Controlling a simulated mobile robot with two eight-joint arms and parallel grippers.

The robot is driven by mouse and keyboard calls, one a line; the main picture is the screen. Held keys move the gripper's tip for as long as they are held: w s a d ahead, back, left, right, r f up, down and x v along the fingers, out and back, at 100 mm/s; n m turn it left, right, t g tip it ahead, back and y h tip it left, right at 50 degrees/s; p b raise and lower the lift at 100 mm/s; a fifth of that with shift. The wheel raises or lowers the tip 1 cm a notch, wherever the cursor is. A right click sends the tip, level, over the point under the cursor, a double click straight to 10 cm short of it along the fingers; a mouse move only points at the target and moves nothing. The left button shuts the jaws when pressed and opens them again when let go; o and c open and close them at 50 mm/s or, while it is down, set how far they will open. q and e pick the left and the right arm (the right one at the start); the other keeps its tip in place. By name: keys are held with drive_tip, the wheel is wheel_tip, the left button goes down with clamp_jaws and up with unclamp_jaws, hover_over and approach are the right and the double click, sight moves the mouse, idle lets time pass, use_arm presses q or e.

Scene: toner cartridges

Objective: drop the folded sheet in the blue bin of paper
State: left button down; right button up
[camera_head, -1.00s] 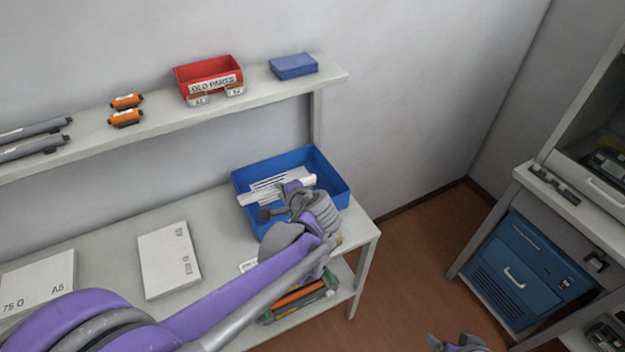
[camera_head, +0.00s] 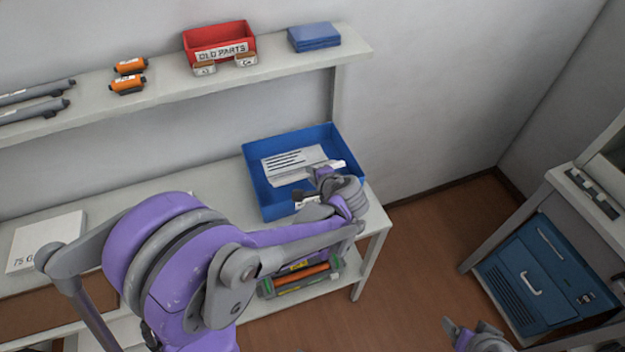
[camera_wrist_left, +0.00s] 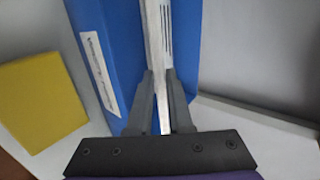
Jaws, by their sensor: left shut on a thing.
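The blue bin (camera_head: 258,188) stands at the right end of the workbench, with white printed paper (camera_head: 290,160) inside. My left gripper (camera_head: 322,180) is over the bin's front right part. It is shut on the folded sheet (camera_head: 337,165), a narrow white strip in front of the paper. In the left wrist view the folded sheet (camera_wrist_left: 160,60) runs between the two fingers (camera_wrist_left: 162,95), with the blue bin (camera_wrist_left: 115,40) around and below it. The gripper hides part of the sheet. My right gripper (camera_head: 470,335) shows at the bottom edge; its jaws are unclear.
A shelf above the bench holds a red bin (camera_head: 220,42), a blue box (camera_head: 314,38), orange cartridges (camera_head: 128,83) and grey tubes (camera_head: 35,105). A white paper pack (camera_head: 45,240) lies on the bench at left. A blue machine (camera_head: 545,270) stands at right. Clear floor lies between.

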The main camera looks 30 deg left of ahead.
use_arm(q)
drive_tip(key=shift+f, duration=0.95)
drive_tip(key=shift+f+b, duration=0.55)
drive_tip(key=shift+f, duration=0.1)
drive_tip(key=c, duration=1.1)
unclamp_jaws()
